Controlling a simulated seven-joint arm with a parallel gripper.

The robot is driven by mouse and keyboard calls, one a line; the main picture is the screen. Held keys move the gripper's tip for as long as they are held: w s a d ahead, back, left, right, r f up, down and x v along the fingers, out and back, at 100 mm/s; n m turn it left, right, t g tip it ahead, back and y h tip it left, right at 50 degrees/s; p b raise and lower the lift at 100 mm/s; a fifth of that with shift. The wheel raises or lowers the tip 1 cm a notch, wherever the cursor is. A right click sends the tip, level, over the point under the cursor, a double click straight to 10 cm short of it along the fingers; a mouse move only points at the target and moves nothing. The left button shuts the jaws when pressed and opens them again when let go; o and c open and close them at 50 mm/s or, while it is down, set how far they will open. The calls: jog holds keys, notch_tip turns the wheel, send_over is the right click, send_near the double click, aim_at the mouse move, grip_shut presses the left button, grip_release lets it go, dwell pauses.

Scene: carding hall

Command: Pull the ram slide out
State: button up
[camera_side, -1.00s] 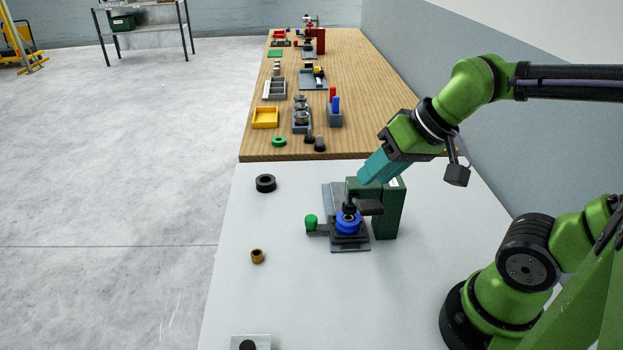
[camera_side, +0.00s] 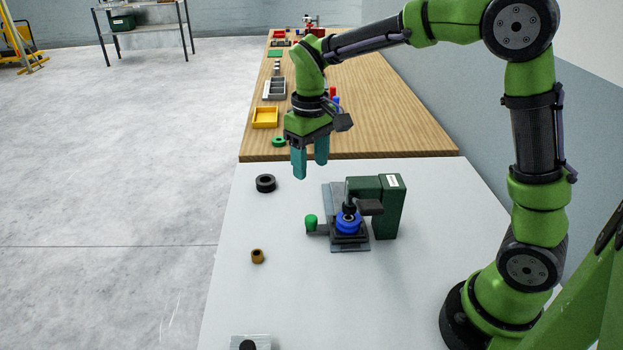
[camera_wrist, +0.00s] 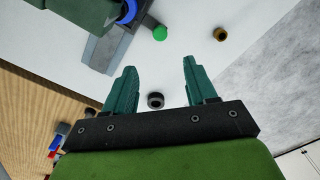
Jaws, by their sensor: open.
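The dark green press (camera_side: 389,207) stands on the white table. At its base is a slide with a blue round piece (camera_side: 348,224) on it, under the press head. A green knob (camera_side: 311,222) sticks out to the left of the slide; it also shows in the wrist view (camera_wrist: 160,33). My gripper (camera_side: 309,172) is open and empty, pointing down, above the table and up and to the left of the press.
A black ring (camera_side: 265,183) lies below and left of my gripper. A brass bushing (camera_side: 257,256) stands nearer the camera. A metal plate (camera_side: 250,341) is at the front edge. The wooden bench (camera_side: 380,125) behind holds trays and parts.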

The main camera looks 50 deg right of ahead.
aim_at(311, 218)
notch_tip(311, 218, down, 15)
jog(key=shift+r, duration=0.15)
jog(key=shift+c, duration=0.4)
grip_shut()
